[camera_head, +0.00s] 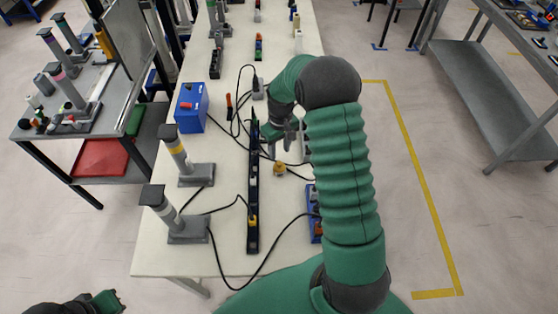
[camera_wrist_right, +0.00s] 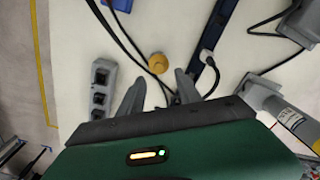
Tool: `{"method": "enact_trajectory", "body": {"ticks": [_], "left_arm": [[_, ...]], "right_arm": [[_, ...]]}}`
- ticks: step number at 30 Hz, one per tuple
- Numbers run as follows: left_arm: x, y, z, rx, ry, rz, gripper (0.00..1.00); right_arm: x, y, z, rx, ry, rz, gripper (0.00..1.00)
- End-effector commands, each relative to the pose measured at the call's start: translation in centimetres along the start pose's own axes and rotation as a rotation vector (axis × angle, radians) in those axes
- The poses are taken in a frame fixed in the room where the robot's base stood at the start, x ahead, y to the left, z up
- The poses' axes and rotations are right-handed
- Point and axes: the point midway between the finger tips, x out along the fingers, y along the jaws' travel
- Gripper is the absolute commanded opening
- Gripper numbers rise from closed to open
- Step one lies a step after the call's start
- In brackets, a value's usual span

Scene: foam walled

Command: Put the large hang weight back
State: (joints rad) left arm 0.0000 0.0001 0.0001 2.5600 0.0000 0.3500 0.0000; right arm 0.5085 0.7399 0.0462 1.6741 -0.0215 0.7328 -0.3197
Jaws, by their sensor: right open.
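A small brass-yellow weight (camera_head: 279,168), likely the large hang weight, stands on the white table between a black cable and the right arm. In the right wrist view the weight (camera_wrist_right: 157,62) is ahead of the fingertips, near a cable. My right gripper (camera_head: 279,142) is above the table, just beyond the weight. My left gripper (camera_head: 106,299) is low at the left, off the table.
A long dark rail (camera_head: 253,195) runs beside the weight. Black cables loop around it. Grey stands (camera_head: 196,174) and a blue box (camera_head: 191,107) are to the left. A blue block with sockets (camera_head: 315,228) is partly behind my right arm.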

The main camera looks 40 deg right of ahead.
Motion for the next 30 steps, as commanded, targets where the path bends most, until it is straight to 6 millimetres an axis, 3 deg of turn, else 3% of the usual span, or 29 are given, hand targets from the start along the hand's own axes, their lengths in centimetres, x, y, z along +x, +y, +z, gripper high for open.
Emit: {"method": "enact_trajectory", "body": {"ticks": [3, 8, 11, 15, 18, 22, 30], "left_arm": [[0.4, 0.0, 0.1, 0.000, 0.000, 0.000, 0.00], [0.4, 0.0, 0.1, 0.000, 0.000, 0.000, 0.00], [0.4, 0.0, 0.1, 0.000, 0.000, 0.000, 0.00], [0.4, 0.0, 0.1, 0.000, 0.000, 0.000, 0.00], [0.4, 0.0, 0.1, 0.000, 0.000, 0.000, 0.00], [0.4, 0.0, 0.1, 0.000, 0.000, 0.000, 0.00], [0.4, 0.0, 0.1, 0.000, 0.000, 0.000, 0.00]], "right_arm": [[-2.3, 0.0, -0.1, 0.000, 0.003, 0.001, 0.41], [-4.0, -1.0, 0.1, -0.009, 0.008, 0.004, 0.41], [-5.5, -5.5, 1.7, -0.044, 0.044, 0.018, 0.41], [-7.3, -13.9, 7.6, -0.102, 0.138, 0.029, 0.41], [-7.6, -17.5, 12.2, -0.128, 0.195, 0.017, 0.41], [-7.4, -19.1, 15.2, -0.142, 0.230, 0.002, 0.41], [-7.2, -19.0, 15.4, -0.139, 0.230, -0.001, 0.41]]}}
